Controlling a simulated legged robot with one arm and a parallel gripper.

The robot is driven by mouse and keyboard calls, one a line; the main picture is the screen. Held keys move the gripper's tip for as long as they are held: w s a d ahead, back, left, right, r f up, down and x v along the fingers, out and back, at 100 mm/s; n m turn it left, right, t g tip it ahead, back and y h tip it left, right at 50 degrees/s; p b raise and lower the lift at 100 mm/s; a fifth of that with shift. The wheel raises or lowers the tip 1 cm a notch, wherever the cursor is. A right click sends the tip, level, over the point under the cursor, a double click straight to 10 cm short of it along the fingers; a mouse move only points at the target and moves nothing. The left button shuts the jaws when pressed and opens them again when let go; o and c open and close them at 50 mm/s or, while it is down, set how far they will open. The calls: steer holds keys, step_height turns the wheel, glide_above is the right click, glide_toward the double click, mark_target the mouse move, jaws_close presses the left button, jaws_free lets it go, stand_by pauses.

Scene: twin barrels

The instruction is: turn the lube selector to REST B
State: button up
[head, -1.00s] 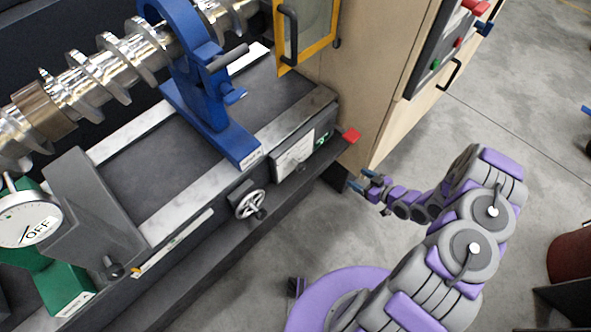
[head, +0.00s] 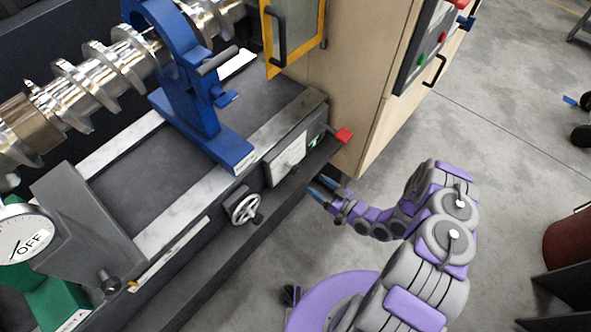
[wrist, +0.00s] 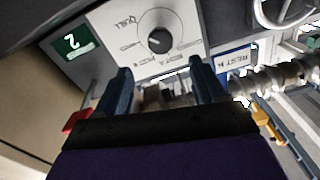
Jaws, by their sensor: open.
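The selector panel (wrist: 112,15) is a light plate tilted in the wrist view, with a round black knob (wrist: 159,40) in a dial of small labels. The lettering is turned and too small to read surely, and I cannot tell which label the knob points at. In the head view the panel (head: 287,160) sits on the front of the machine bed, and its knob is not clear. My gripper (wrist: 162,78) is open, with two blue fingers below the knob and apart from it in the picture. In the head view my gripper (head: 322,189) is low beside the bed's front.
A red block (head: 344,136) sticks out at the bed's corner, close to my gripper. A handwheel (head: 246,209) is left of the panel. A blue steady rest (head: 190,100) holds the screw (head: 85,80). A wooden cabinet (head: 352,75) stands behind.

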mark_target(298, 171)
steer(key=b+x, duration=0.1)
steer(key=x, duration=1)
steer(key=shift+w+a+b, duration=0.15)
steer(key=shift+a+b, duration=0.05)
steer(key=shift+b, duration=0.2)
steer(key=c, duration=1)
steer(key=shift+c, duration=0.2)
